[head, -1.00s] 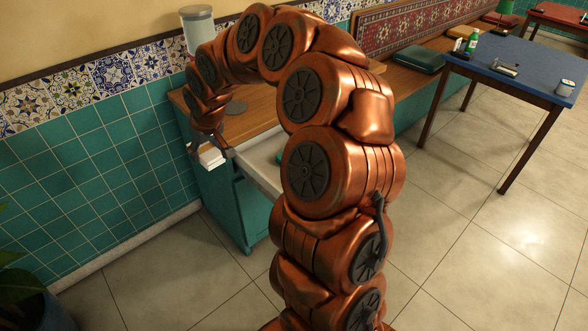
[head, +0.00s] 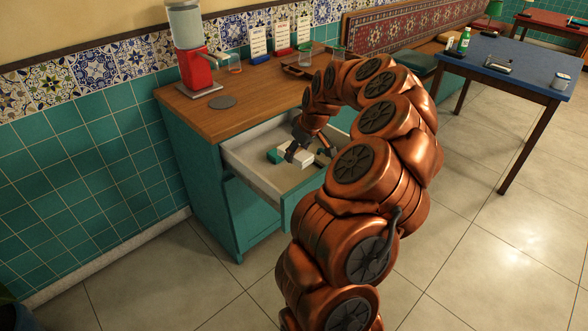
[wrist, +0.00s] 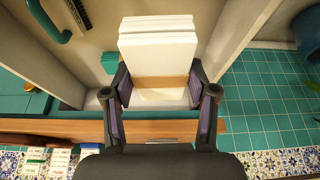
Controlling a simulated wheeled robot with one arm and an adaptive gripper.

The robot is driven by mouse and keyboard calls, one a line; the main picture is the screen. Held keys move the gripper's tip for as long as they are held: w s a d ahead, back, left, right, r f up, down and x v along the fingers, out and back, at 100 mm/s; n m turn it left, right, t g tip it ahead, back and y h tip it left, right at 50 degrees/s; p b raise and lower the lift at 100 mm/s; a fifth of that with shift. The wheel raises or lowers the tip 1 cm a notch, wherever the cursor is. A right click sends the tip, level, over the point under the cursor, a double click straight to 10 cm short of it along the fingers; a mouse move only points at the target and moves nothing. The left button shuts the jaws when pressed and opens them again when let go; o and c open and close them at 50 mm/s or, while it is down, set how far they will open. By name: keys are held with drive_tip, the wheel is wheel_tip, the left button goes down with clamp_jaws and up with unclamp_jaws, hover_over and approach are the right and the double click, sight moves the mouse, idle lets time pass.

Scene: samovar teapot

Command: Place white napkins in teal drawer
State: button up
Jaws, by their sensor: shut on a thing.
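A stack of white napkins with a brown paper band (wrist: 158,55) is held between the fingers of my gripper (wrist: 158,88) in the wrist view. In the head view my gripper (head: 306,152) is over the open drawer, and part of the white napkins (head: 294,155) shows between its fingers. The drawer (head: 262,186) is pulled out of the teal cabinet (head: 196,172) and has a pale inside. The napkins are within the drawer's outline; I cannot tell whether they touch its floor. My arm hides the drawer's right part.
A small teal item (head: 275,157) lies in the drawer beside the napkins. On the wooden counter (head: 262,92) stand a red dispenser (head: 196,72), a dark disc (head: 222,102), sign cards and glasses. A blue table (head: 505,62) stands to the right. The tiled floor in front is clear.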

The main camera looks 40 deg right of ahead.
wheel_tip(320, 180, down, 8)
idle(0.5)
drive_tip(key=shift+a+f, duration=0.1)
drive_tip(key=shift+f, duration=0.3)
drive_tip(key=shift+f+b, duration=0.25)
drive_tip(key=shift+b, duration=0.1)
drive_tip(key=o, duration=1.3)
drive_tip(key=shift+c, duration=0.2)
drive_tip(key=shift+r, duration=0.2)
